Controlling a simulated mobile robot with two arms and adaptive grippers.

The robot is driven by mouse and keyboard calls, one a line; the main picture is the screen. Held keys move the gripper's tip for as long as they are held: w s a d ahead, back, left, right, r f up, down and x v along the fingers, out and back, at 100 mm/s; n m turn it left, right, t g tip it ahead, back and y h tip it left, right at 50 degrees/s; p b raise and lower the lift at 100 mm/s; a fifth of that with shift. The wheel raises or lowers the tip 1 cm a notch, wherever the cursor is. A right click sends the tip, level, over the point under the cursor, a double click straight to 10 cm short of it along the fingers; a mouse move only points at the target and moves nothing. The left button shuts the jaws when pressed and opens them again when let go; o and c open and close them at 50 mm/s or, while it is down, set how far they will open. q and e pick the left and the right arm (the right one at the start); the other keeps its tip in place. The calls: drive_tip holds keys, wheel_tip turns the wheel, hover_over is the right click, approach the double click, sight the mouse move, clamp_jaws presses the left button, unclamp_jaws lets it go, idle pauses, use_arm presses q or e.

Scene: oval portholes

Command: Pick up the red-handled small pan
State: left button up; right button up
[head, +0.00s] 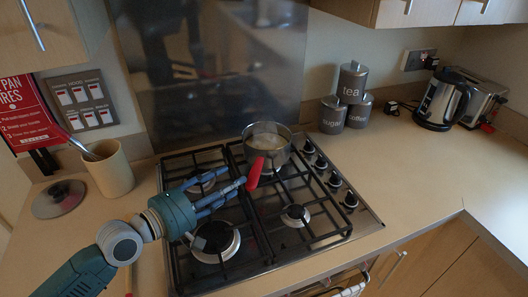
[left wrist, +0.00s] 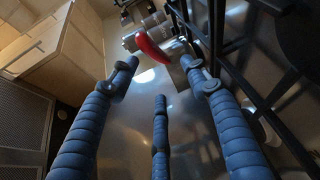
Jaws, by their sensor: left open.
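The small pan (head: 267,150) stands on the back right part of the gas hob, with pale contents inside. Its red handle (head: 255,174) points toward the front of the hob. My left gripper (head: 233,180) is open over the hob, just left of the handle, with its fingertips close to it. In the left wrist view the red handle (left wrist: 152,48) shows beyond the spread blue fingers (left wrist: 158,80), between the two outer tips. I cannot tell whether a fingertip touches it. Most of the pan body is hard to make out there. My right gripper is not in view.
The black grates of the hob (head: 290,235) lie under and around my gripper. Knobs (head: 334,180) line its right side. A beige utensil pot (head: 109,168) and a lid (head: 59,199) stand left. Canisters (head: 333,115) and a kettle (head: 443,101) stand right. The right counter front is clear.

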sight(255, 167)
use_arm(q)
drive_tip(key=x, duration=0.2)
drive_tip(key=p+x, duration=0.1)
drive_tip(key=x, duration=0.2)
drive_tip(key=r+p+x, duration=0.1)
drive_tip(key=x, duration=0.1)
drive_tip(key=shift+w+d, duration=0.15)
drive_tip(key=shift+d, duration=0.2)
drive_tip(key=shift+w+d+f, duration=0.5)
drive_tip(key=shift+w+d, duration=0.25)
drive_tip(key=c, duration=0.8)
clamp_jaws()
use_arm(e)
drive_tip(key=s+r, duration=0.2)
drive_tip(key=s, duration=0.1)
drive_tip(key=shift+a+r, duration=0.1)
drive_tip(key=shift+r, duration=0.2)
